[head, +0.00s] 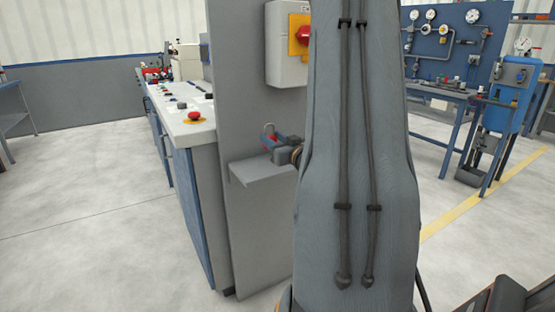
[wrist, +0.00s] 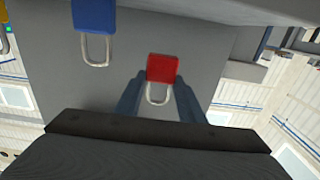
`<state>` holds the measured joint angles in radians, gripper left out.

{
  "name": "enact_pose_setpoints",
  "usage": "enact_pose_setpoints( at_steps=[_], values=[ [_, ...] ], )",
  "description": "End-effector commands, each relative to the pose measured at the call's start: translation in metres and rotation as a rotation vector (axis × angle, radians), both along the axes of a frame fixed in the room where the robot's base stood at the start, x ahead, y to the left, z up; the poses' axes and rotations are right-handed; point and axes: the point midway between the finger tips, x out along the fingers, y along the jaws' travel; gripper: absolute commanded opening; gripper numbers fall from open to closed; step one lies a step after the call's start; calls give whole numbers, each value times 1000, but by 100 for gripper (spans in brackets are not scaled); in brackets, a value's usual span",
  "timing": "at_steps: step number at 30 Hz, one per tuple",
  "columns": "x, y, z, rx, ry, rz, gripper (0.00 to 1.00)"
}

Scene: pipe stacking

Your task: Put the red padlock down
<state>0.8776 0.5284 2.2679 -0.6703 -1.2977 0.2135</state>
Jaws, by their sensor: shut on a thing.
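The red padlock (wrist: 162,68) has a square red body and a silver shackle. In the wrist view it sits between the two fingers of my gripper (wrist: 158,90), which is shut on it. The wrist picture appears upside down, so the shackle seems to point up in the room. In the head view my gripper (head: 272,142) is small, over a grey shelf (head: 262,174), with a little red showing at it. The padlock appears held above the shelf; the exact gap is hard to tell. My arm hides part of the shelf.
A blue padlock (wrist: 95,14) is at the upper left of the wrist view, with a yellow thing (wrist: 3,10) at the edge. The grey panel (head: 250,110) rises behind the shelf. Open floor lies left.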

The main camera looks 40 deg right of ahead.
Motion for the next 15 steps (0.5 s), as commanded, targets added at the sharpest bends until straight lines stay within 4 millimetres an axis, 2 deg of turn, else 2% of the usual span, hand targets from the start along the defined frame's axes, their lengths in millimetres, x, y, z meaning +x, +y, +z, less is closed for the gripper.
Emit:
enact_pose_setpoints(
  at_steps=[1, 8, 15],
  values=[
    [0, 0, -9, 1, 2, 0, 11],
    [0, 0, -24, 0, 0, 0, 11],
    [0, 0, -57, 1, 1, 0, 11]
  ],
)
